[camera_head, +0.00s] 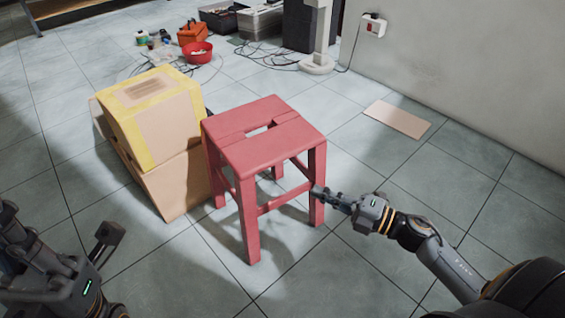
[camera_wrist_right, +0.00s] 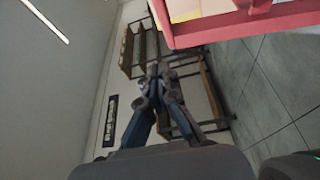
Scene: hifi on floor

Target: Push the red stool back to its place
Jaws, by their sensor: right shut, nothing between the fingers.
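The red stool (camera_head: 265,140) stands upright on the tiled floor in the middle of the head view, its seat slotted. Part of it shows at the top right of the right wrist view (camera_wrist_right: 235,24). My right gripper (camera_head: 322,194) is shut and empty, with its tips at the stool's front right leg; I cannot tell whether they touch it. Its closed fingers also show in the right wrist view (camera_wrist_right: 158,78). My left gripper (camera_head: 106,240) is at the lower left of the head view, apart from the stool; its opening is unclear.
Stacked cardboard boxes (camera_head: 156,120) stand close at the stool's left. A flat tan panel (camera_head: 397,118) lies near the right wall. A red bowl (camera_head: 198,53), an orange box (camera_head: 192,33) and cables lie behind. Floor right of the stool is mostly clear.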

